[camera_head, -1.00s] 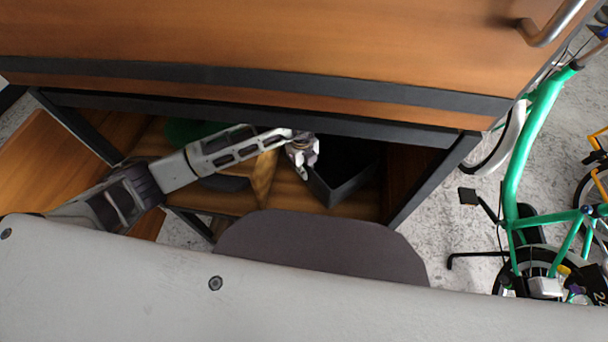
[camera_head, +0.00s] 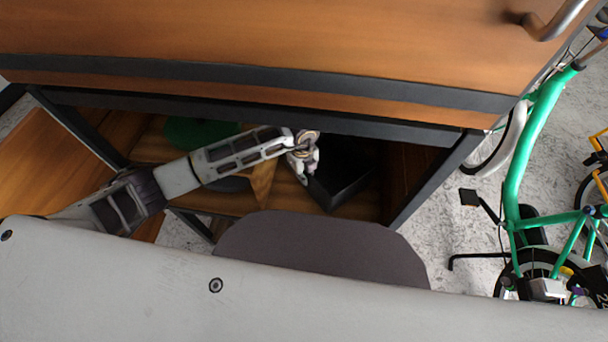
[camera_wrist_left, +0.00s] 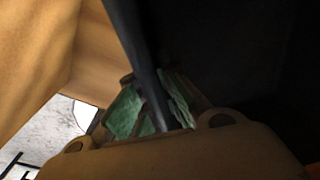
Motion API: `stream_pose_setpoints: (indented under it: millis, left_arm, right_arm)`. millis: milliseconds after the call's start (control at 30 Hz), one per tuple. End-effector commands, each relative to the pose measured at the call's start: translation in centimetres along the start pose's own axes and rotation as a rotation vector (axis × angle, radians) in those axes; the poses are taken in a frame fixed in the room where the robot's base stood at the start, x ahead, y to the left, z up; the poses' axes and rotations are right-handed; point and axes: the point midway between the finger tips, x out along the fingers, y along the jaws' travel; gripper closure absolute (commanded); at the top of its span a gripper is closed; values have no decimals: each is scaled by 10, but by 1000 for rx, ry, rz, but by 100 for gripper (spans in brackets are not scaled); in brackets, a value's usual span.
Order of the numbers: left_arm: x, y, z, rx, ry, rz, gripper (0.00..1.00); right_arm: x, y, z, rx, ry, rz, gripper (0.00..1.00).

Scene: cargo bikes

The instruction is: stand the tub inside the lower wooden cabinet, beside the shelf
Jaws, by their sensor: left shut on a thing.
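The tub (camera_head: 338,190) is a black open box inside the lower wooden cabinet (camera_head: 290,206), on the right side of a wooden divider (camera_head: 262,180), which appears to be the shelf. My left gripper (camera_head: 304,168) reaches in from the left and is shut on the tub's left rim. In the left wrist view the green finger pads (camera_wrist_left: 150,112) pinch the dark wall of the tub (camera_wrist_left: 215,50). The tub's far side is in shadow, and I cannot tell whether its base rests flat on the cabinet floor. My right gripper is not in view.
The cabinet's dark frame (camera_head: 250,108) runs close above my arm. A green item (camera_head: 195,131) and a dark grey item (camera_head: 228,184) lie left of the divider. An open wooden door (camera_head: 60,165) is at left. A green bike (camera_head: 520,170) stands at right.

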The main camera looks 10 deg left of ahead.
Motion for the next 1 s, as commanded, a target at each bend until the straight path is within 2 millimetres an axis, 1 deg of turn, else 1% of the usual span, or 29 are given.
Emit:
stream_pose_setpoints:
  millis: [267, 300, 467, 833, 1000]
  left_arm:
    - [1, -1, 0, 0, 0, -3, 100]
    - [2, 0, 0, 0, 0, 0, 94]
    - [2, 0, 0, 0, 0, 0, 73]
    - [2, 0, 0, 0, 0, 0, 73]
    - [-2, 0, 0, 0, 0, -1, 73]
  right_arm:
    - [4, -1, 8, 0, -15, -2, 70]
    - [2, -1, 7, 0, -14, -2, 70]
    - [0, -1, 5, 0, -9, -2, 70]
    - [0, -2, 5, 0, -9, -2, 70]
    - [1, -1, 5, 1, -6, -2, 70]
